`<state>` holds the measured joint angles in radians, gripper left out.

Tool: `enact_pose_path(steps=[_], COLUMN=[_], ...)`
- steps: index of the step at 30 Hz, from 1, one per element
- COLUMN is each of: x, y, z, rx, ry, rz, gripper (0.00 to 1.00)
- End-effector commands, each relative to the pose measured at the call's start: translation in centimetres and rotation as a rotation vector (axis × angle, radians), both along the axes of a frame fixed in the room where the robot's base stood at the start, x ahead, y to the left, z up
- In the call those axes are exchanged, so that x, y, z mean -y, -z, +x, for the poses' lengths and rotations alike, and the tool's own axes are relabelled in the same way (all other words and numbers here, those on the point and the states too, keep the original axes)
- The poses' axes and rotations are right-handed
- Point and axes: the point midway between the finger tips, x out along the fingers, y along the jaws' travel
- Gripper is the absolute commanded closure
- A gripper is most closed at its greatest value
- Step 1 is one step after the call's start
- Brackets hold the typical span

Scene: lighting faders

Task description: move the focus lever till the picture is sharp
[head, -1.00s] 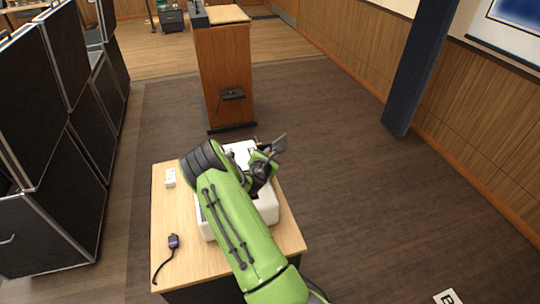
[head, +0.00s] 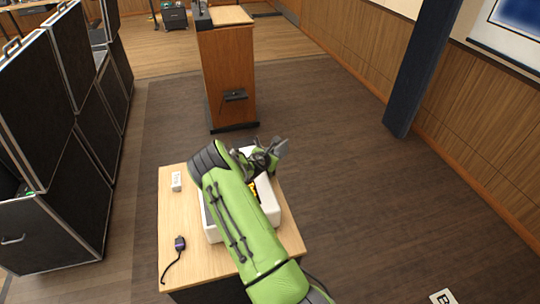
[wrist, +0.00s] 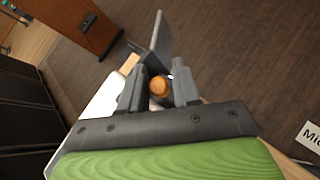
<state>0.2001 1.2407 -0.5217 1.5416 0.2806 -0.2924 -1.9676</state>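A white projector (head: 268,203) sits on a small wooden table, largely covered by my green arm. My gripper (head: 268,157) is at the projector's far end, pointing away from me. In the wrist view my gripper (wrist: 157,80) has its two grey fingers apart. A round orange knob (wrist: 158,86), which looks like the focus lever's tip, shows between them with a gap on each side. A grey plate (wrist: 160,42) stands up just beyond. The projected picture (head: 522,22) on the right wall is blue and only partly in view; I cannot tell its sharpness.
A wooden lectern (head: 228,75) stands beyond. Black cases (head: 60,190) line the left.

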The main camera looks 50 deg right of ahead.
Motion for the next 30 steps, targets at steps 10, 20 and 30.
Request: enact_pose_path(steps=[10,20,30], x=[-0.2,-5.2,-11.4], y=[0.2,-3.2,-7.5], z=[0.0,-2.1,-5.3], rx=[-0.001,0.001,0.0], ry=[-0.002,-0.006,-0.003], rz=[0.005,0.006,0.005], gripper=[0.53,0.53,0.53])
